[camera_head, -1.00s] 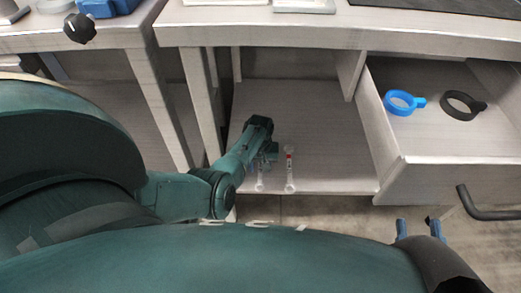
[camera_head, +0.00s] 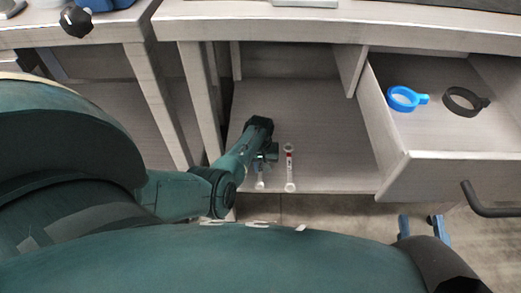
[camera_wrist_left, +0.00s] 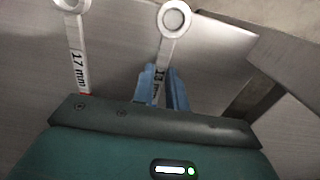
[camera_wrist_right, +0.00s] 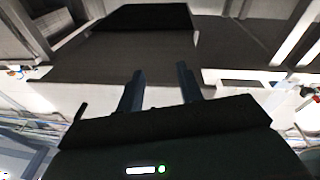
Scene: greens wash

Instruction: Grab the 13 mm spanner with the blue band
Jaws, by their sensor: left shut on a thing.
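The 13 mm spanner (camera_wrist_left: 172,22) has its ring end and part of its "13" marking in the left wrist view; its lower end also shows in the head view (camera_head: 260,184). My left gripper (camera_wrist_left: 162,85) is shut on its shaft, with one blue finger on each side. I cannot make out its band, which the gripper hides. A second spanner marked 17 mm, with a red band (camera_head: 289,153), lies beside it on the lower shelf (camera_head: 335,150). My right gripper (camera_wrist_right: 160,90) is open and empty, outside the shelf, below the drawer front.
Shelf side walls stand left and right of the spanners. The shelf right of the red-banded spanner is clear.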

